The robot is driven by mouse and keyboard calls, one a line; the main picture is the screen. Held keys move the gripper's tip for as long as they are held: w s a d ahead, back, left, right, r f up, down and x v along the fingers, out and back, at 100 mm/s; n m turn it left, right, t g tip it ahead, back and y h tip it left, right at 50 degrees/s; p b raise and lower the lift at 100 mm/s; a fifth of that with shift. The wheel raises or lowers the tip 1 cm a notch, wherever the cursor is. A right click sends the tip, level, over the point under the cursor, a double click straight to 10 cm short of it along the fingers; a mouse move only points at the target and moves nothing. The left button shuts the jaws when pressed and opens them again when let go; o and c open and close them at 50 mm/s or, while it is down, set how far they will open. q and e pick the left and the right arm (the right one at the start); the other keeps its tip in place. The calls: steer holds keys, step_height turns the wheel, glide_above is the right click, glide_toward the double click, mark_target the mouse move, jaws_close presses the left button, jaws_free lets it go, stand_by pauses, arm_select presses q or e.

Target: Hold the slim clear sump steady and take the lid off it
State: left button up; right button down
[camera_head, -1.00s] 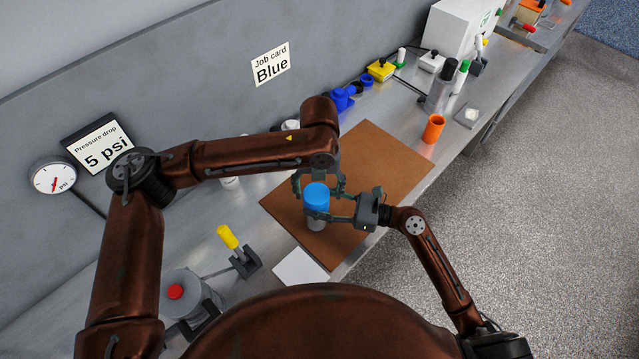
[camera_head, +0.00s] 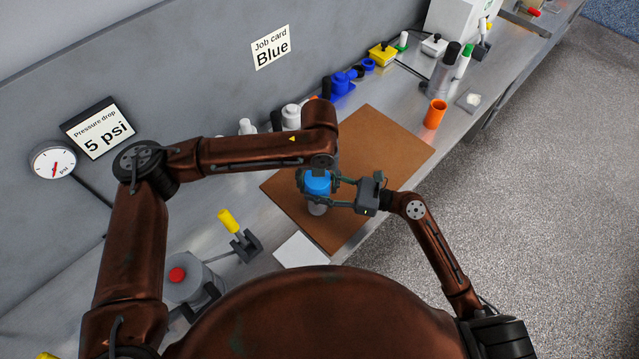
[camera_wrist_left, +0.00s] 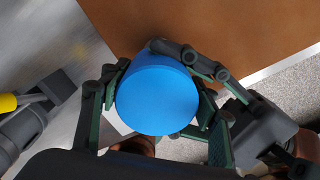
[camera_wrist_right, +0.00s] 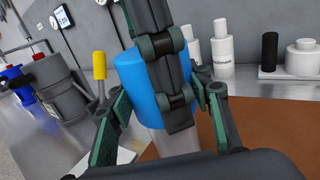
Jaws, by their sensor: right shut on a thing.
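The slim clear sump (camera_head: 318,208) is upright over the near part of the brown mat, with a blue lid (camera_head: 317,186) on top. In the right wrist view its clear body (camera_wrist_right: 177,143) shows below the lid (camera_wrist_right: 142,80). My right gripper (camera_head: 340,193) reaches in from the right and is shut on the sump; the exact contact height is partly hidden. My left gripper (camera_wrist_left: 155,125) is above, its fingers on either side of the lid (camera_wrist_left: 157,97). Narrow gaps show beside the lid, so it looks open. I cannot tell whether the base touches the mat.
The brown mat (camera_head: 385,150) is mostly clear. A white pad (camera_head: 300,250) and a yellow-handled lever (camera_head: 230,222) lie nearer. An orange cup (camera_head: 435,113) stands to the right. Bottles and blue parts (camera_head: 342,82) line the wall. The job card (camera_head: 271,47) reads Blue.

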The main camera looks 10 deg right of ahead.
arm_select(q)
steer(key=shift+s+d, duration=0.15)
steer(key=shift+d, duration=0.1)
steer(key=c, duration=0.6)
steer(key=o, duration=1)
steer(key=shift+c, duration=0.2)
steer(key=shift+o, duration=1.1)
steer(key=shift+a, duration=0.1)
steer(key=shift+r, duration=0.1)
step_height(320, 180, up, 4)
steer(key=shift+r, duration=0.15)
steer(key=shift+c, duration=0.3)
steer(key=r, duration=0.3)
steer(key=shift+a+r, duration=0.15)
steer(key=shift+a, duration=0.2)
steer(key=shift+f, duration=3.9)
steer(key=shift+c, duration=0.2)
